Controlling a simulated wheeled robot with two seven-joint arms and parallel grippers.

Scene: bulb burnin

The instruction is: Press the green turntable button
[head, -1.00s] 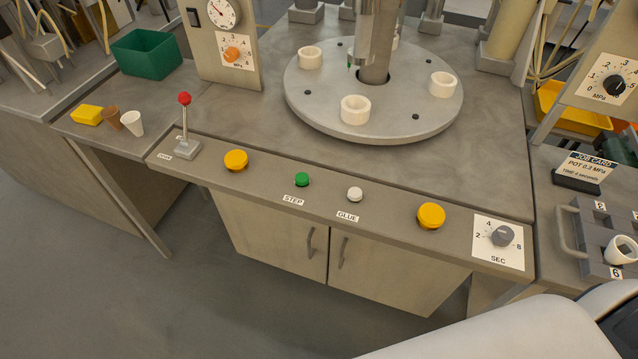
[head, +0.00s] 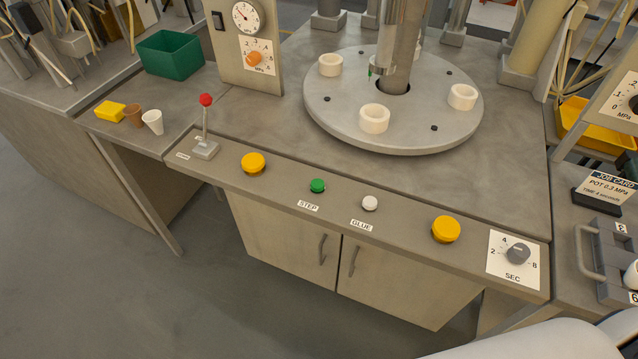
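The green button (head: 317,186) sits on the front panel above the label STEP (head: 308,206), and nothing covers it. The turntable (head: 330,115) is a round grey disc behind the panel. It carries white rings, among them a front one (head: 374,118), a left one (head: 330,65) and a right one (head: 463,97). A white button (head: 370,203) with the label GLUE (head: 361,225) is to the right of the green one. Neither of my grippers shows in the head view; a pale part of my own body fills the lower right corner.
Yellow buttons (head: 253,163) (head: 446,229) flank the panel's middle. A red-knobbed lever (head: 205,124) stands at its left end, a SEC dial (head: 517,254) at its right end. A job card (head: 606,188) and a grey handled tray (head: 590,262) are at the right. The space above the panel is clear.

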